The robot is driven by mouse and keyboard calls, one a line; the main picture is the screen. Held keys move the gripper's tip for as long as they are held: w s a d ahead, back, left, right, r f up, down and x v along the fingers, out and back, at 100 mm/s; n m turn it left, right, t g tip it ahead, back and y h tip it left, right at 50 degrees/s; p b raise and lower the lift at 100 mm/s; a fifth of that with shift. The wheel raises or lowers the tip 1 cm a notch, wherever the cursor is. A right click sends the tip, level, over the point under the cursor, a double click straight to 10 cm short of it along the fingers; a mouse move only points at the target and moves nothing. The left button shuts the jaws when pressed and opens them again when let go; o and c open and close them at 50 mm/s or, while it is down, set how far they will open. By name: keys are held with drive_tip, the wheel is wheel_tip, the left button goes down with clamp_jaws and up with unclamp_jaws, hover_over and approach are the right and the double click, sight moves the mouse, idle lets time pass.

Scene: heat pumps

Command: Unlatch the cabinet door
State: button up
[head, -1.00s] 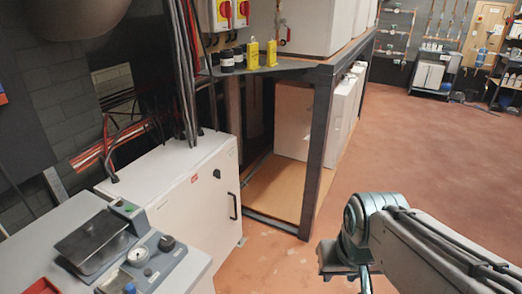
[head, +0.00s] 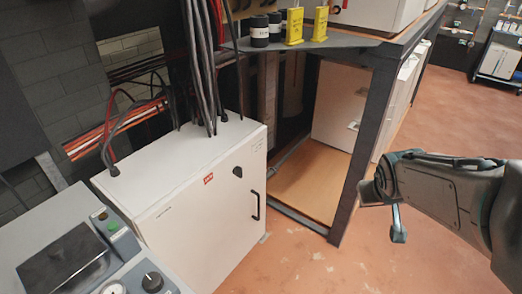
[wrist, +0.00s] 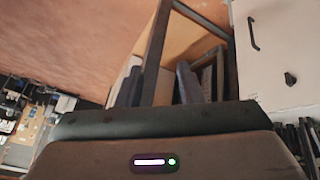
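The white cabinet (head: 170,172) stands at the lower left of the head view, its front door (head: 220,215) shut. The door has a black bar handle (head: 256,205) near its right edge and a small black latch (head: 238,172) above and left of it. In the wrist view, the door (wrist: 270,55) is at the upper right, with the handle (wrist: 252,33) and the latch (wrist: 290,78) visible. My gripper (head: 384,213) is to the right of the cabinet, well apart from it. Its fingers (wrist: 160,85) stand apart in the wrist view with nothing held between them.
A dark metal frame (head: 362,145) with a wooden lower shelf (head: 310,185) stands between the cabinet and my gripper. Cables (head: 200,70) rise from the cabinet top. A grey control console (head: 75,255) is at lower left. The red floor (head: 310,265) before the cabinet is clear.

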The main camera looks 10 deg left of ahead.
drive_tip(key=w+a+f+n+t+y+b, duration=0.2)
drive_tip(key=w+a+f+n+y+b, duration=0.1)
drive_tip(key=w+a+f, duration=0.4)
drive_tip(key=w+a+f+n+t+y+b, duration=0.25)
drive_tip(key=w+a+f, duration=0.25)
drive_tip(key=w, duration=0.5)
drive_tip(key=a+f+n+g+y+b, duration=0.2)
drive_tip(key=a+f+n+y+b, duration=0.15)
drive_tip(key=a+y, duration=0.35)
drive_tip(key=a+f+n+g+y+b, duration=0.2)
drive_tip(key=a+f+y, duration=0.3)
drive_tip(key=a, duration=0.4)
drive_tip(key=x, duration=1.3)
drive_tip(key=shift+w+d+b, duration=0.15)
drive_tip(key=shift+w+b, duration=0.15)
drive_tip(key=shift+b, duration=0.1)
drive_tip(key=shift+r, duration=0.1)
clamp_jaws()
